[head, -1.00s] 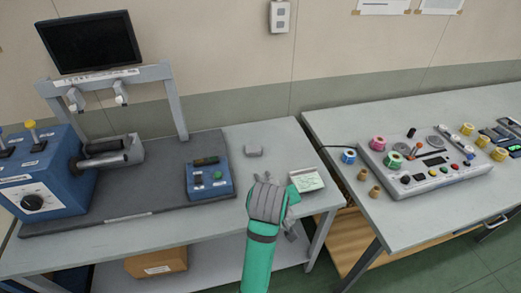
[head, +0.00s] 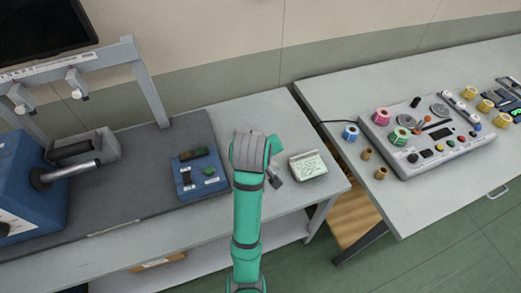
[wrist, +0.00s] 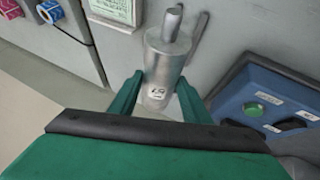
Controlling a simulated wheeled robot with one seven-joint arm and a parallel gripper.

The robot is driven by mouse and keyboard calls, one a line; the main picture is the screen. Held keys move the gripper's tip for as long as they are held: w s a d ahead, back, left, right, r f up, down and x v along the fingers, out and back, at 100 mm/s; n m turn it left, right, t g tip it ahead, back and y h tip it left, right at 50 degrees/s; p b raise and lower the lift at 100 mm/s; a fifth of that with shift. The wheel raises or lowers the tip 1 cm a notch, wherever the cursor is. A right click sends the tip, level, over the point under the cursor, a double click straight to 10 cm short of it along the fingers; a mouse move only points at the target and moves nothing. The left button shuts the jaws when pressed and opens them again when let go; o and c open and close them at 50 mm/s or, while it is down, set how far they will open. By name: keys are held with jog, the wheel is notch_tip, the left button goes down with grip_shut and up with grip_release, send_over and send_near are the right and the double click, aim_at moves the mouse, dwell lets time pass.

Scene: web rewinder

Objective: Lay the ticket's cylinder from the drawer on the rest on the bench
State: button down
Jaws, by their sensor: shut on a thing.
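My gripper (wrist: 160,80) is shut on a metal cylinder (wrist: 162,58), with a green finger on each side of it in the wrist view. The cylinder has a narrower pin at its far end and a small white label, too small to read surely. In the head view my gripper (head: 258,154) is over the right part of the left bench and mostly hides the cylinder. The ticket card (head: 308,165) stands right of my gripper and shows at the top of the wrist view (wrist: 113,10). The rest cannot be made out now; my arm may hide it. No drawer is clearly seen.
A blue button box (head: 200,174) is close left of my gripper. The rewinder (head: 30,185) and its grey frame (head: 152,82) are farther left. The right bench (head: 420,195) holds a control panel (head: 425,135) and several spools, beyond a gap.

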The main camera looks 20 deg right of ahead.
jog(key=shift+f, duration=4.55)
jog(key=c, duration=0.9)
grip_release()
jog(key=shift+s+f, duration=0.1)
jog(key=shift+f, duration=0.05)
